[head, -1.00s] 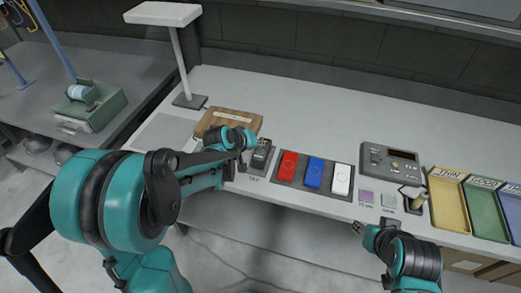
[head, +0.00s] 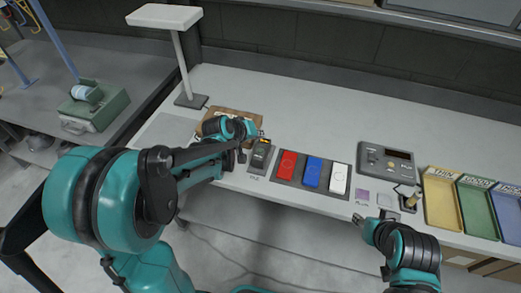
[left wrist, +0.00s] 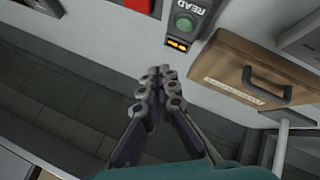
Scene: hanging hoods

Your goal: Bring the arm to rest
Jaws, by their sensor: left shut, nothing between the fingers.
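My left gripper (head: 256,133) is over the bench in the head view, just behind the small dark reader box (head: 260,156) and in front of the brown case. In the left wrist view my left gripper (left wrist: 160,72) has its fingertips together with nothing between them. The reader (left wrist: 184,22) there shows a green button, the word READ and a lit orange display. My right gripper (head: 362,222) is low at the bench's front edge in the head view. It is small there, and its finger opening is not clear.
The brown case (head: 246,113) lies partly hidden behind my left wrist. Red (head: 287,163), blue (head: 312,172) and white (head: 339,180) blocks sit in a dark holder. A lamp (head: 183,60) stands behind. Trays (head: 440,205) are at the right. The bench's back middle is clear.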

